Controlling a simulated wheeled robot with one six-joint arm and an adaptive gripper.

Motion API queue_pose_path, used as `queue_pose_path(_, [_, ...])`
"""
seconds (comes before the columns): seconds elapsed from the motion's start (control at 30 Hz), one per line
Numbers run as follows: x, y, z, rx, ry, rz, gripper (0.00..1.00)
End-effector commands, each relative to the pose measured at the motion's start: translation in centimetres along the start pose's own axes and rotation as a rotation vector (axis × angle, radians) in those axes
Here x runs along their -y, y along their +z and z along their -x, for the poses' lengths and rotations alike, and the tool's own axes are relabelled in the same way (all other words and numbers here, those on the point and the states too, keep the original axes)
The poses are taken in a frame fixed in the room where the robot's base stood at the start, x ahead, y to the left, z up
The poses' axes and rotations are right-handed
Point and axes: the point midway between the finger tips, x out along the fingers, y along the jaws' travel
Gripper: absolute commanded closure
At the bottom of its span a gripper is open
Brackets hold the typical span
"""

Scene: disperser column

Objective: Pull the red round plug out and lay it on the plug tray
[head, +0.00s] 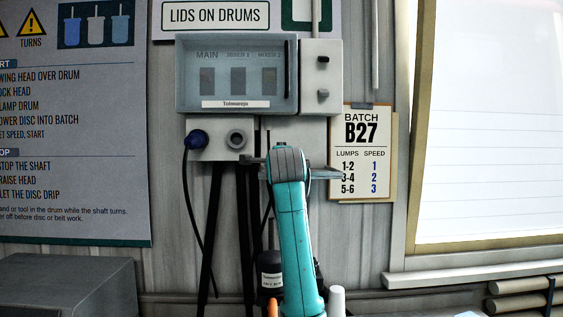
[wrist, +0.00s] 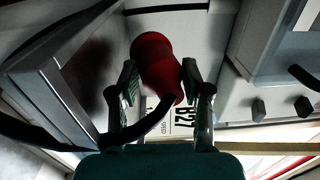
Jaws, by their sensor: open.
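The red round plug (wrist: 153,54) is in the middle of the wrist view, against a light grey panel face, with a dark cable curving from its near end. My gripper (wrist: 160,76) is open, with one finger on each side of the plug. A narrow gap seems to show on each side; I cannot tell whether either finger touches it. In the head view my gripper (head: 288,166) is in front of the wall panel, and my arm hides the red plug.
A blue plug (head: 197,139) with a hanging cable sits left of an open round socket (head: 237,139). A grey control box (head: 237,75) is above. The batch B27 card (head: 361,150) hangs close on the right. A dark bottle (head: 270,270) stands below, left of my arm.

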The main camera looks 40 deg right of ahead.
Motion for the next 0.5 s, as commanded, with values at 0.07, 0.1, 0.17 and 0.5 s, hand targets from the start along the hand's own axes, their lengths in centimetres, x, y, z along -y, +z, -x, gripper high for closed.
queue_pose_path(0.07, [-1.8, 0.2, 1.1, -0.001, 0.034, 0.005, 0.29])
queue_pose_path(0.1, [-1.7, 0.2, 1.9, 0.000, 0.032, 0.005, 0.29])
queue_pose_path(0.17, [-1.6, 0.3, 3.2, 0.001, 0.031, 0.005, 0.30])
queue_pose_path(0.5, [-0.9, 0.3, 9.2, 0.003, 0.021, 0.002, 0.29])
